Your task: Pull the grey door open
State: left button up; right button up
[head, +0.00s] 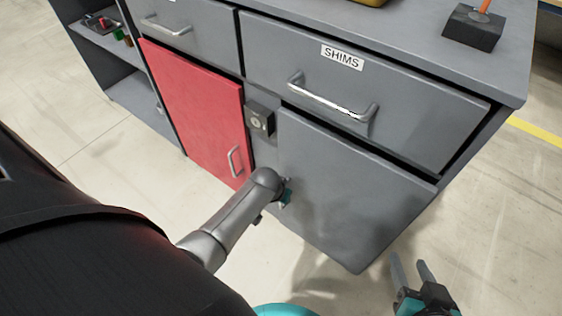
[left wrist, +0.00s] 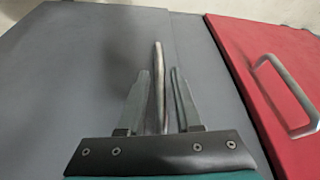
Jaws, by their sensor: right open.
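The grey door (head: 335,180) is on the front of the cabinet, under the drawer labelled SHIMS, and looks shut. It also shows in the left wrist view (left wrist: 80,70). Its metal bar handle (left wrist: 159,75) runs between the two fingers of my left gripper (left wrist: 158,90). The fingers are apart, with a gap on each side of the bar. In the head view my left gripper (head: 286,192) is at the door's left edge, and my wrist hides most of it and the handle. My right gripper (head: 412,270) is open and empty, low to the right of the door.
A red door (head: 195,105) with its own handle is left of the grey door, with a dark lock box (head: 259,120) between them. The SHIMS drawer (head: 365,90) has a bar handle (head: 330,100). A dark block (head: 474,26) stands on the cabinet top. Floor in front is clear.

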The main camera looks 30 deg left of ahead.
pick_arm(q)
grip_shut()
dwell(1.1)
